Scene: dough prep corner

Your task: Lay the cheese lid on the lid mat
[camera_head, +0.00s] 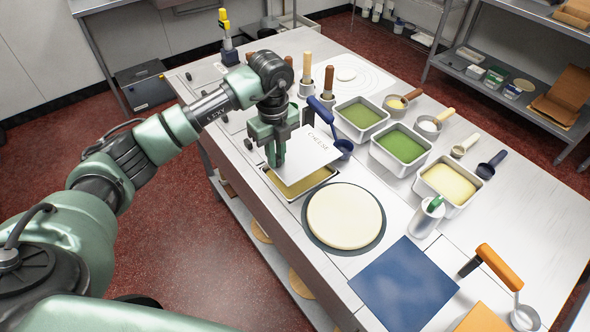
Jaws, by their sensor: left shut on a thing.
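The cheese lid (312,160) is a pale square plate with "CHEESE" written near its far edge. My left gripper (276,160) is shut on it at its left side. The lid is over a steel container with yellow contents (288,190) and hides much of it; the container's near part shows uncovered. A flat blue square (405,285), which looks like the lid mat, lies bare towards the front right of the table, beyond the dough round from the lid. My right gripper is not in view.
A pale dough round on a dark disc (345,217) lies between the lid and the blue square. Green-filled pans (401,149) and a pale-yellow-filled pan (448,185) stand to the right. A steel shaker (427,217) and an orange-handled tool (499,268) are near the blue square.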

